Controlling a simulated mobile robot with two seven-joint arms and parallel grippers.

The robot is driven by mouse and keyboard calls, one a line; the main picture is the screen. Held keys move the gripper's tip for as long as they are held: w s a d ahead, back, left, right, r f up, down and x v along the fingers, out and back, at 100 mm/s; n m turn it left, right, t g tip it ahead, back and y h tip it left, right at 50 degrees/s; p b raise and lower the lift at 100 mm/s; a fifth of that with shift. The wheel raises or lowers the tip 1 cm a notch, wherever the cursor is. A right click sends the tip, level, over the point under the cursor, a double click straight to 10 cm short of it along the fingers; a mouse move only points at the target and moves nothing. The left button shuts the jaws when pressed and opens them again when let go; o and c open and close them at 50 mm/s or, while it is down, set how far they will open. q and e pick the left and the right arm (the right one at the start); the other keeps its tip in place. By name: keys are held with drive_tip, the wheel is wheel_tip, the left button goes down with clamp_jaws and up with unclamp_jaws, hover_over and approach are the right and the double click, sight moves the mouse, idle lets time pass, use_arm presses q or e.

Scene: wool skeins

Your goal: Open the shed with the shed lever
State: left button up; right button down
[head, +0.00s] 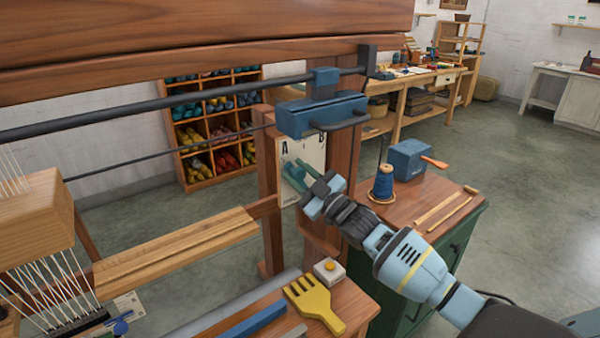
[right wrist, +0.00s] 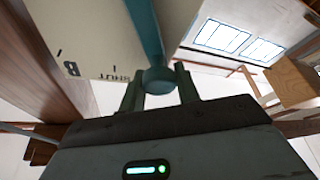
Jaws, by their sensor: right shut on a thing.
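The shed lever (right wrist: 150,30) is a teal rod with a round knob, seen in the right wrist view. Its pale plate (head: 315,156) is fixed on a wooden post of the loom and carries the letters A and B; the plate also shows in the right wrist view (right wrist: 90,45), with upside-down lettering that seems to read SHUT beside the knob. My right gripper (head: 297,174) is at the plate, its green fingers closed around the lever's knob (right wrist: 158,80). In the head view the fingers mostly hide the lever. My left gripper is out of view.
A blue block (head: 322,114) on a dark rod sits above the plate. A yellow comb (head: 313,303) lies on the loom bench below. A green cabinet (head: 450,243) at right bears a blue thread cone (head: 383,184) and a blue box (head: 409,160). Open floor lies beyond.

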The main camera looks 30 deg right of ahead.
drive_tip(key=c, duration=1.1)
unclamp_jaws()
drive_tip(key=shift+o, duration=0.2)
drive_tip(key=shift+s, duration=0.1)
drive_tip(key=v, duration=0.6)
drive_tip(key=shift+s+f+b, duration=0.1)
drive_tip(key=shift+f+b, duration=0.05)
drive_tip(key=shift+b, duration=0.15)
drive_tip(key=shift+s+d+f, duration=0.15)
drive_tip(key=shift+s+d, duration=0.1)
drive_tip(key=shift+s, duration=0.4)
